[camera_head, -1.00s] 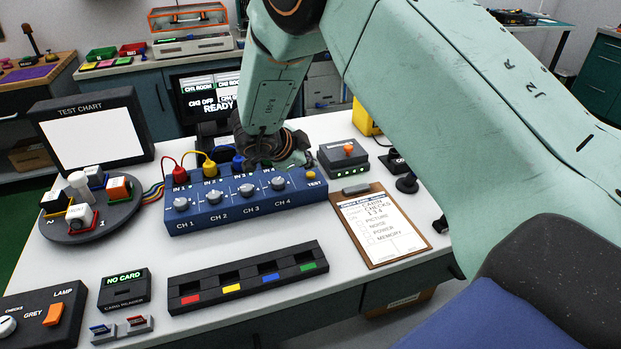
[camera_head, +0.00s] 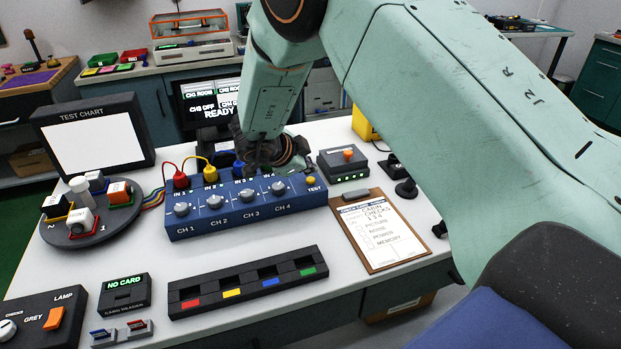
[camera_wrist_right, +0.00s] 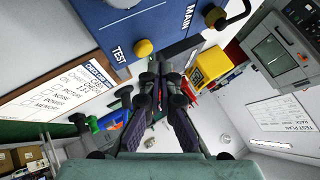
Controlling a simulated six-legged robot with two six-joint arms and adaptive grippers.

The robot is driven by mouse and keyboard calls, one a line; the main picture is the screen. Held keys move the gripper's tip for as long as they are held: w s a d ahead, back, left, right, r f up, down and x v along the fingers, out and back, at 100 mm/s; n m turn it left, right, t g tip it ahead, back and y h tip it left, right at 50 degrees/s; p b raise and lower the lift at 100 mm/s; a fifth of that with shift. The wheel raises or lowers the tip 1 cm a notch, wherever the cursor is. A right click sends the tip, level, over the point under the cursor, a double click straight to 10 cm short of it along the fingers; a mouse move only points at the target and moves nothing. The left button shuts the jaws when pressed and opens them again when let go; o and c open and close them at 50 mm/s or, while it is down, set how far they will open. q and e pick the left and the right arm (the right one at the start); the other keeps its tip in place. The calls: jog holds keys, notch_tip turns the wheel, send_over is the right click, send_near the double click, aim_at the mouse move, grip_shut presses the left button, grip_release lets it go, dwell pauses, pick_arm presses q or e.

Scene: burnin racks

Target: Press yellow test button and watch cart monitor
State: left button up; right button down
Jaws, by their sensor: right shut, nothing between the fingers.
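The yellow test button (camera_head: 311,181) sits at the right end of the blue four-channel box (camera_head: 240,217), beside the TEST label. It also shows in the right wrist view (camera_wrist_right: 143,48), uncovered, just ahead of the fingers. My right gripper (camera_head: 264,158) hangs over the back of the box, left of the button, and hides part of the input sockets. In the wrist view its dark fingers (camera_wrist_right: 157,72) are together and empty, apart from the button in the picture. The cart monitor (camera_head: 209,100) behind the box is lit and reads READY, partly hidden by my arm. My left gripper is out of view.
Red (camera_head: 180,180) and yellow (camera_head: 209,173) cable plugs stand at the box's back edge. A grey unit with an orange knob (camera_head: 348,155) and a clipboard (camera_head: 384,238) are to the right. A slotted black tray (camera_head: 248,292) lies in front, with bare white table between.

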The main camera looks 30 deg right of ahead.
jog(key=shift+w, duration=0.1)
dwell(0.3)
jog(key=shift+f, duration=0.45)
jog(key=shift+f, duration=0.45)
dwell(0.6)
dwell(0.4)
jog(key=shift+r+p, duration=0.9)
jog(key=shift+p, duration=0.25)
